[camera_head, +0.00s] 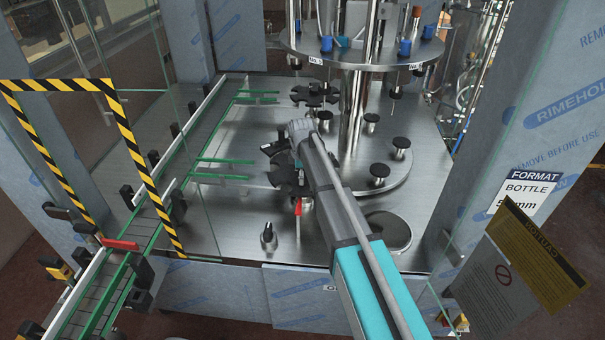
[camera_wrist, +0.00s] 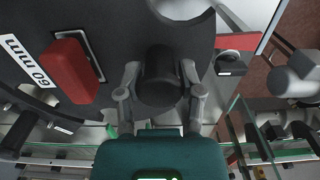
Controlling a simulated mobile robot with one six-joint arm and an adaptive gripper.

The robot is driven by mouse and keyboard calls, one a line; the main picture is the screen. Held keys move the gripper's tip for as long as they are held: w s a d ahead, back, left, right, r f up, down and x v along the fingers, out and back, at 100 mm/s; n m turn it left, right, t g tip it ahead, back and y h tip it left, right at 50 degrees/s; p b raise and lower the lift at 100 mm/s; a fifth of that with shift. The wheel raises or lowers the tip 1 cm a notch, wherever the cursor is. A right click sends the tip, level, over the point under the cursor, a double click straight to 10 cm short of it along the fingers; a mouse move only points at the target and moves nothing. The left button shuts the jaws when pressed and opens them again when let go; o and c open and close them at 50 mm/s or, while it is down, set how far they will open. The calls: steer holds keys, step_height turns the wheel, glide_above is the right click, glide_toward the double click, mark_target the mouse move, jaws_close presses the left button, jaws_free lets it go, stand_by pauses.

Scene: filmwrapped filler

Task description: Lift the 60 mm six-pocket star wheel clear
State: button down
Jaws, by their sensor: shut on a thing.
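The dark 60 mm star wheel (camera_head: 289,178) is partly hidden under my gripper and arm in the head view. In the wrist view its dark plate (camera_wrist: 120,35) fills the top, with a white "60 mm" label (camera_wrist: 26,62) at the left. A black round knob (camera_wrist: 160,78) stands up from the plate. My gripper (camera_wrist: 159,72) has one finger on each side of the knob and is shut on it. I cannot tell whether the wheel is resting on its seat or raised.
A second black star wheel (camera_head: 314,95) sits farther back. A conveyor with green rails (camera_head: 175,160) runs at the left. A bottle carousel (camera_head: 360,52) hangs above on a steel column. Several black-topped pedestals (camera_head: 380,170) stand to the right. A striped guard frame (camera_head: 133,150) is at the left.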

steer(key=shift+r, duration=0.1)
step_height(320, 180, up, 10)
steer(key=p, duration=1)
steer(key=shift+f, duration=0.25)
stand_by(0.6)
steer(key=shift+f+b, duration=0.35)
steer(key=shift+b, duration=0.15)
steer(key=shift+f+b, duration=0.45)
stand_by(0.5)
